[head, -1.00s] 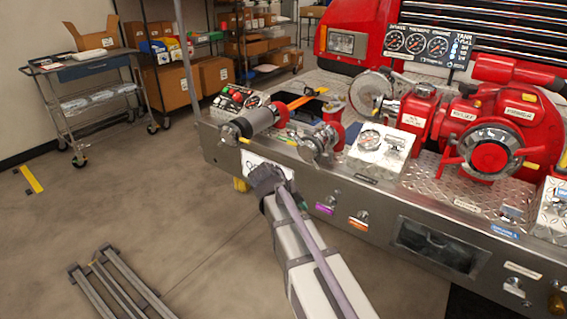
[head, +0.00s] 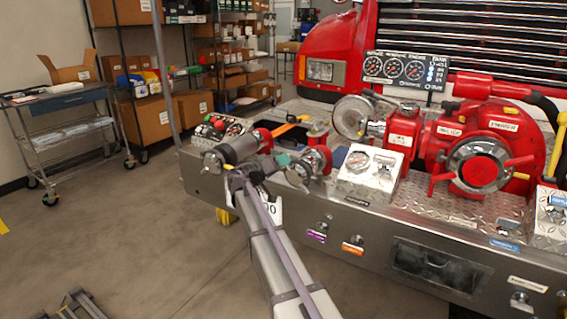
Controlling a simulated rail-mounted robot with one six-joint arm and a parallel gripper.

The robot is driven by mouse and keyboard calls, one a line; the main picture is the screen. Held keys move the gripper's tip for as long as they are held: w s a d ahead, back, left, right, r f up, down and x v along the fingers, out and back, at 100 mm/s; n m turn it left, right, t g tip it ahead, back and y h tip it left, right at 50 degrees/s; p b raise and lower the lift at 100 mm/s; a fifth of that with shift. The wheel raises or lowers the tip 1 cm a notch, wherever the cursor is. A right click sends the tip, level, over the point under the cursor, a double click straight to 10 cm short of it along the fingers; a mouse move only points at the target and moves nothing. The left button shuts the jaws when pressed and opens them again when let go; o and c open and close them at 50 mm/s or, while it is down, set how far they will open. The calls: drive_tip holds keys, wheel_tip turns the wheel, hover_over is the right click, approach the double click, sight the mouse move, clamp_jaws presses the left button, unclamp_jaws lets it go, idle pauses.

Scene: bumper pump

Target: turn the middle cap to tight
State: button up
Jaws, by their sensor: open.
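A silver capped outlet with a red fitting (head: 303,169) sits at the front edge of the steel bumper (head: 250,195). To its left lies a grey cylinder with a dark end (head: 238,149). To its right a large round silver cap (head: 478,168) with red lugs is on the red pump. I cannot tell for sure which is the middle cap. My gripper (head: 250,168) is open at the bumper's front edge, just left of the capped outlet and overlapping the grey cylinder's lower side in the picture. Its fingertips are small and hard to make out; contact is not clear.
A silver gauge box (head: 368,175) stands right of the capped outlet. A gauge panel (head: 405,69) rises behind it. A small control panel (head: 218,129) is at the bumper's left end. A cart (head: 70,125) and shelves stand back left. The floor at left is mostly clear.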

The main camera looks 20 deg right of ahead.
drive_tip(key=shift+x, duration=1)
drive_tip(key=shift+c, duration=0.2)
clamp_jaws()
